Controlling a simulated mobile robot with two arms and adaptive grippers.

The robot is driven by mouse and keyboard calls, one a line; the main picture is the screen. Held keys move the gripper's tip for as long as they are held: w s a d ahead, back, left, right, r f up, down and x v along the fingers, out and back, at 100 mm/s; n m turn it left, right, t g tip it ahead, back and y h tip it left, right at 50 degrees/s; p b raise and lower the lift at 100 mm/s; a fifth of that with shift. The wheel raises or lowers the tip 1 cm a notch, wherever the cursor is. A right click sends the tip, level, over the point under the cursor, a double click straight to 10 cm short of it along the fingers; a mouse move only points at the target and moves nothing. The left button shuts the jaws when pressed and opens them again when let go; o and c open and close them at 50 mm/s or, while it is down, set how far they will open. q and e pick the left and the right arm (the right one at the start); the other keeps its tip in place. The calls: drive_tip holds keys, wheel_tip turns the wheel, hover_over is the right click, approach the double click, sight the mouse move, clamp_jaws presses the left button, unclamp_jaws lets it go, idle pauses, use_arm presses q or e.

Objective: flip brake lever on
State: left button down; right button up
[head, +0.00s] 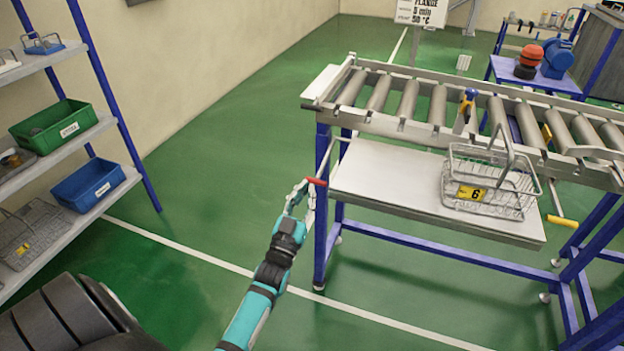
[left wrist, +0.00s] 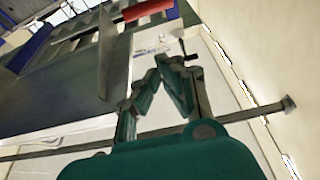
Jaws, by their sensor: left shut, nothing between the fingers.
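A lever with a red grip (head: 317,181) sticks out at the left end of the roller conveyor (head: 352,100), beside its blue front leg. The red grip also shows at the top of the left wrist view (left wrist: 148,9), on a grey metal bar. My left gripper (head: 306,186) is shut and empty, right beside the red grip in the head view. In the left wrist view its fingers (left wrist: 167,68) are closed together below the grip, with a gap in the picture. I cannot tell whether they touch the lever. My right gripper is not in view.
A wire basket (head: 497,180) stands on the white shelf (head: 385,185) under the rollers. A yellow handle (head: 562,220) sticks out at the right. A rack with a green bin (head: 55,130) and a blue bin (head: 90,185) stands left. The green floor between is clear.

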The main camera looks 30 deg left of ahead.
use_arm(q)
drive_tip(key=v, duration=0.4)
drive_tip(key=shift+w+f, duration=0.1)
drive_tip(key=shift+f, duration=0.1)
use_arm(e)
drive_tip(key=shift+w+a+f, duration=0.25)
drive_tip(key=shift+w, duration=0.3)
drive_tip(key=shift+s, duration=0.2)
